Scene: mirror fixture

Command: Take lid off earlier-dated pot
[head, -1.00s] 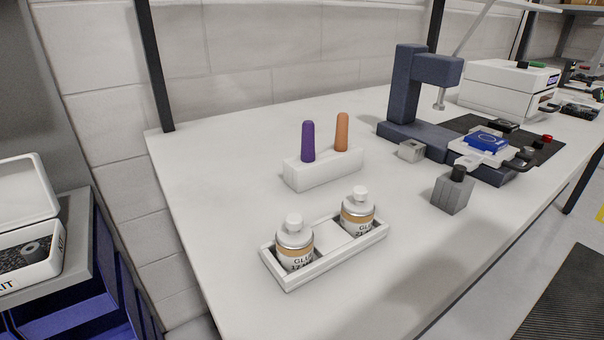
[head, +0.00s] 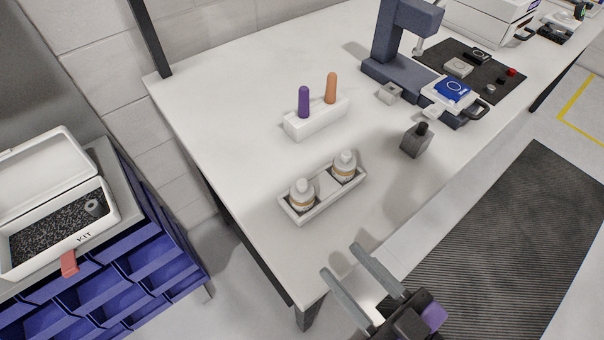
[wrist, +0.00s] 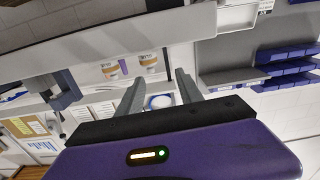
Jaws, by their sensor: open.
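Two white glue pots with tan bands stand upright in a white tray (head: 322,198) on the bench, each with a white knobbed lid on. The left pot (head: 302,196) is nearer and the right pot (head: 344,166) is farther. Their date labels are too small to read now; a second ago they seemed to begin with 12 on the left and 21 on the right. My gripper (head: 340,258) is open and empty, in front of the tray and apart from it, near the bench edge. In the wrist view the two pots (wrist: 110,70) (wrist: 148,64) show beyond my open fingers (wrist: 158,84).
A white block (head: 316,120) with a purple and an orange stick stands behind the tray. A dark bottle (head: 415,140) and a blue-grey press (head: 392,62) are to the right. An open kit box (head: 60,215) sits at left.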

